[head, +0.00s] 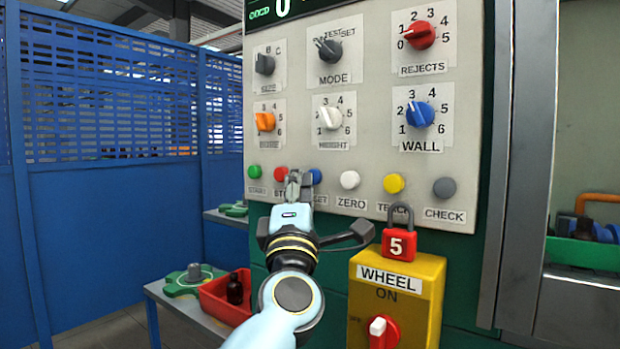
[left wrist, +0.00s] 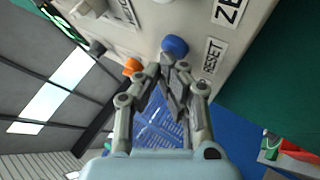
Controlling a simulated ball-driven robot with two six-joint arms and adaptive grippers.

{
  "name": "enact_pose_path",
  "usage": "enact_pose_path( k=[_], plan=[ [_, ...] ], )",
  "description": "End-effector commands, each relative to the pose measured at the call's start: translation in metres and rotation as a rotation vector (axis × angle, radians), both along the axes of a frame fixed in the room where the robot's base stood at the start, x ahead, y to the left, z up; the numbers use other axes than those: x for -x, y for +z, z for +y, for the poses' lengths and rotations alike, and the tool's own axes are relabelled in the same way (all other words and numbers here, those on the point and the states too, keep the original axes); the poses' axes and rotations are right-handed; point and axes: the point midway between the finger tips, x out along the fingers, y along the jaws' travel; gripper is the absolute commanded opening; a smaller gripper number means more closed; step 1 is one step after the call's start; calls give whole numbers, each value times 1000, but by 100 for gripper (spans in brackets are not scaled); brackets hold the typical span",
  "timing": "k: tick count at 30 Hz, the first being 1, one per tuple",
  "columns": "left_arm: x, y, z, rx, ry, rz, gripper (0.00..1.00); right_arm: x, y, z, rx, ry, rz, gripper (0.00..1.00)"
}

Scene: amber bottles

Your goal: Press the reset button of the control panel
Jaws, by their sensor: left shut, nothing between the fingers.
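The control panel (head: 375,150) fills the middle of the head view, with a bottom row of coloured buttons. The blue reset button (head: 316,176) is partly hidden by my left gripper (head: 294,184), as is its label. In the left wrist view the blue button (left wrist: 174,46) sits beside the RESET label (left wrist: 212,59). The closed fingertips (left wrist: 168,68) of my left gripper are just below the button there and empty. I cannot tell whether they touch it. My right gripper is not in view.
The red stop button (head: 281,173) is left of the fingers and the white zero button (head: 350,180) right. A yellow wheel switch box (head: 425,300) with a red padlock (head: 397,245) stands below. A red bin (head: 215,300) is at lower left.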

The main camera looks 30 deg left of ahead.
Motion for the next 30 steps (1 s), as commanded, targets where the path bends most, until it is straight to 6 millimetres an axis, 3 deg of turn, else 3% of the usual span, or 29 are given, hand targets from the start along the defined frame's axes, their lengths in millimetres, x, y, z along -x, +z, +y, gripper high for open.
enact_pose_path(
  k=[30],
  plan=[
    [20,0,1,0,0,1,0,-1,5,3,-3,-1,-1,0]
  ],
)
